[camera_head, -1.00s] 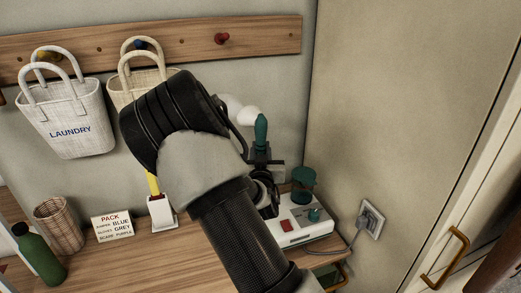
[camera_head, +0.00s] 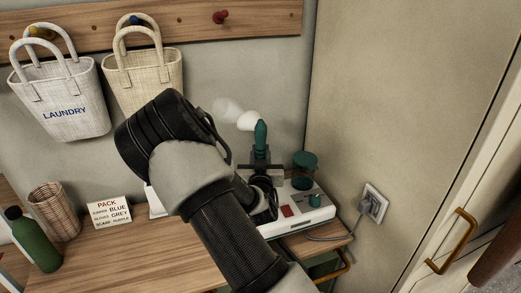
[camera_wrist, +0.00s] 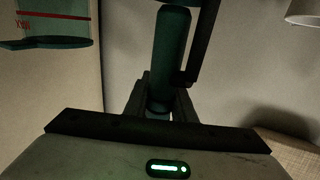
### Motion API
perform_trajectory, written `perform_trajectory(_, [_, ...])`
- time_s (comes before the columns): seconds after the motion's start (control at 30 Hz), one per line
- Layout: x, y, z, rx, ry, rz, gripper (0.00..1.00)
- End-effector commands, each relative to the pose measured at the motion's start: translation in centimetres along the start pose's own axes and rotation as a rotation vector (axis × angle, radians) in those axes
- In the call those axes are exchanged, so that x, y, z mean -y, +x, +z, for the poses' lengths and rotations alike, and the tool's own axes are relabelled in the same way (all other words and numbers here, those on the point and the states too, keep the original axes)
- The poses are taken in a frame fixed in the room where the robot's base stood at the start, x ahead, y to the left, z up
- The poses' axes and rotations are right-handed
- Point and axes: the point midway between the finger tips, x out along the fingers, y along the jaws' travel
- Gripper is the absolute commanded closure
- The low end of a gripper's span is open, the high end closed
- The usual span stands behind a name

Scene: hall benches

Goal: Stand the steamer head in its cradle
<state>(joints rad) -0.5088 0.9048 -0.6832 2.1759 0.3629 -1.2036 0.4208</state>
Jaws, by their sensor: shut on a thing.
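The steamer head has a dark green handle (camera_head: 261,134), upright above the right side of the bench. In the wrist view its green shaft (camera_wrist: 168,55) rises between my fingers. My gripper (camera_head: 262,162) is shut on it, and my arm and the jaws hide its lower part. A white steamer base (camera_head: 303,210) with a red switch and a green knob stands below and behind the gripper. I cannot clearly make out the cradle or whether the head touches it. A dark bar (camera_wrist: 201,40) runs beside the shaft in the wrist view.
A green-lidded tank (camera_head: 305,163) stands close right of the gripper. A cable runs to the wall socket (camera_head: 373,203). A wicker basket (camera_head: 54,210), pack sign (camera_head: 109,213) and green bottle (camera_head: 35,240) stand left. Bags hang behind.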

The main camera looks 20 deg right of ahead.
Motion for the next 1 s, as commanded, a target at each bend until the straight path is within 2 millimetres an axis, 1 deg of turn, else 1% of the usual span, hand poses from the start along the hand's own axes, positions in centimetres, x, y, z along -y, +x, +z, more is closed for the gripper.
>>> perform_trajectory(0.03, [0.0,0.0,0.6,-0.001,-0.002,0.000,1.00])
perform_trajectory(0.33, [0.0,0.0,3.1,-0.002,0.000,0.000,1.00])
perform_trajectory(0.5, [0.0,0.0,4.1,-0.002,0.000,0.000,1.00])
perform_trajectory(0.7, [0.0,0.0,4.7,-0.002,0.000,0.000,1.00])
perform_trajectory(1.0, [0.0,0.0,4.8,-0.002,0.000,0.000,1.00])
